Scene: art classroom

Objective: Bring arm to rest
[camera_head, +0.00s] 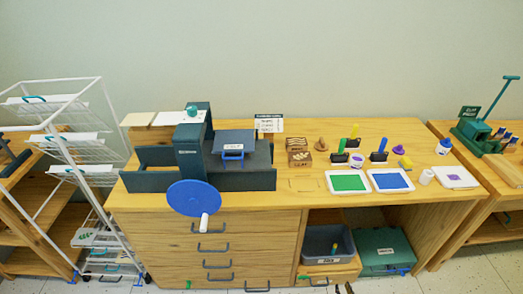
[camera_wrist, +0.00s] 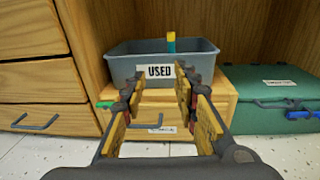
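My gripper (camera_wrist: 160,88) reaches forward in the wrist view with its two yellow-padded fingers spread apart and nothing between them. Its fingertips appear in front of a grey bin (camera_wrist: 120,70) labelled USED. The bin also shows in the head view (camera_head: 312,240), in the open bay under the workbench. A stick with a yellow end and a blue-green part (camera_wrist: 171,43) stands up inside the bin. Its lower end is hidden by the bin's front wall. Most of my arm is out of view in the head view.
The bin rests on a low wooden drawer unit (camera_wrist: 150,142). A green case (camera_wrist: 270,78) stands to its right. Wooden drawers (camera_wrist: 40,65) with dark handles are at left. The workbench (camera_head: 300,208) above carries ink trays, rollers and a press with a blue wheel (camera_head: 190,198).

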